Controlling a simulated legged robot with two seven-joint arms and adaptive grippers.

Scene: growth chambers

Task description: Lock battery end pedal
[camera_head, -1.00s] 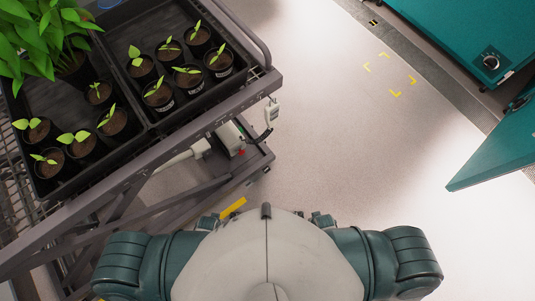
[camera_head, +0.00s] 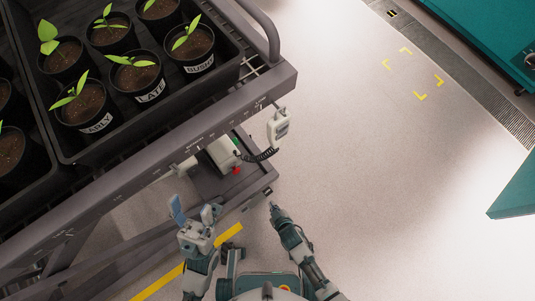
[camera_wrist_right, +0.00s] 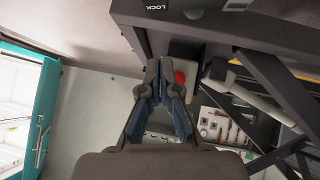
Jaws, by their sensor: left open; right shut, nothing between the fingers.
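The grey cart (camera_head: 205,130) stands at the left. Its lower base carries a white battery box (camera_head: 218,152) with a red button (camera_head: 236,170). A small dark piece (camera_head: 268,191) sits at the near base corner; I cannot tell whether it is the pedal. The right wrist view shows the word LOCK upside down on a dark panel (camera_wrist_right: 205,22) of the cart, and the red button (camera_wrist_right: 180,77) beyond my fingers. My right gripper (camera_head: 272,207) is shut and empty, just below that corner, apart from it in the head view. My left gripper (camera_head: 192,208) is open and empty beside the base.
Black trays (camera_head: 75,150) of potted seedlings fill the cart top. A white hand control (camera_head: 278,127) with a coiled cord hangs at the cart's end. Yellow tape (camera_head: 165,278) marks the floor near me. Teal cabinets (camera_head: 490,30) stand at the right, with open floor between.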

